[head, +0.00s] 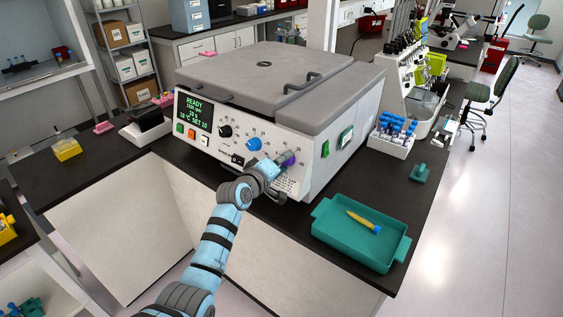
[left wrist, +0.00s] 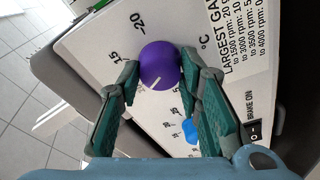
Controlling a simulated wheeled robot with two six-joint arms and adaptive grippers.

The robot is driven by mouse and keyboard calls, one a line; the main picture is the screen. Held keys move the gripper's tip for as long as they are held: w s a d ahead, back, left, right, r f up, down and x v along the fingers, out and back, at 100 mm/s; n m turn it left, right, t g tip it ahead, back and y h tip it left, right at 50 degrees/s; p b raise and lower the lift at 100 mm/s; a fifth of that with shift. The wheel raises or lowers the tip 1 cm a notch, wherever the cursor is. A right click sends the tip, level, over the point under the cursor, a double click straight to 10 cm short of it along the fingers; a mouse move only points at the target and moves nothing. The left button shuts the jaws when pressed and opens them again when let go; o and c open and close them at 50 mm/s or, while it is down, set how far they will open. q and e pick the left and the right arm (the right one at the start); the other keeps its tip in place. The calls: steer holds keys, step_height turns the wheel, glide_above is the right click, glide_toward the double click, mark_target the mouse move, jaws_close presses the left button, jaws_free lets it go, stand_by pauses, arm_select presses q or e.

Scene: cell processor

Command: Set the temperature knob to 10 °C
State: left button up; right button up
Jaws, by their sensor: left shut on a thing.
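The purple temperature knob (head: 288,158) is at the right end of the front panel of the white and grey processor (head: 335,130). In the left wrist view the knob (left wrist: 158,62) is between the two green fingers of my left gripper (left wrist: 160,70), which is shut on it. Its white pointer line points toward the lower left of that view; the number it meets is partly hidden. In the head view my left gripper (head: 279,164) covers part of the knob. The display (head: 196,112) shows READY, and its bottom line seems to end in SET 10. My right gripper is not in view.
Two other knobs, black (head: 225,131) and blue (head: 254,144), sit left of the purple one. A teal tray (head: 345,250) with a yellow tube is on the black bench at right. A tube rack (head: 391,140) stands beside the machine. The lid (head: 265,75) is closed.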

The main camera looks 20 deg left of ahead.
arm_select(q)
steer(key=o, duration=1.2)
steer(key=shift+c, duration=0.2)
steer(key=v, duration=1.2)
steer(key=shift+w, duration=0.1)
